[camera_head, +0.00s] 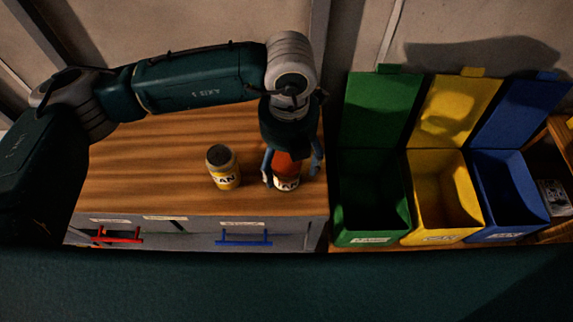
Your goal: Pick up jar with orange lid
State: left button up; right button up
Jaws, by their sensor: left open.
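The jar with the orange lid (286,179) stands upright near the front right of the wooden counter (140,180). My left gripper (292,172) comes down from above, with its blue fingers apart on either side of the jar. The fingers are open, and I cannot tell whether either one touches the jar. The gripper body hides part of the jar's top. My right gripper does not show.
A jar with a dark lid and yellow label (223,168) stands just left of the gripper. Open green (372,200), yellow (437,195) and blue (508,190) bins stand to the right. Drawers with red (118,237) and blue (244,239) handles are below the counter. The counter's left part is clear.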

pick_arm(q)
jog(key=shift+f+p, duration=0.45)
jog(key=shift+f, duration=0.1)
jog(key=f, duration=0.1)
jog(key=f+p, duration=0.2)
jog(key=shift+a+f, duration=0.25)
jog(key=shift+f, duration=0.55)
jog(key=c, duration=1.4)
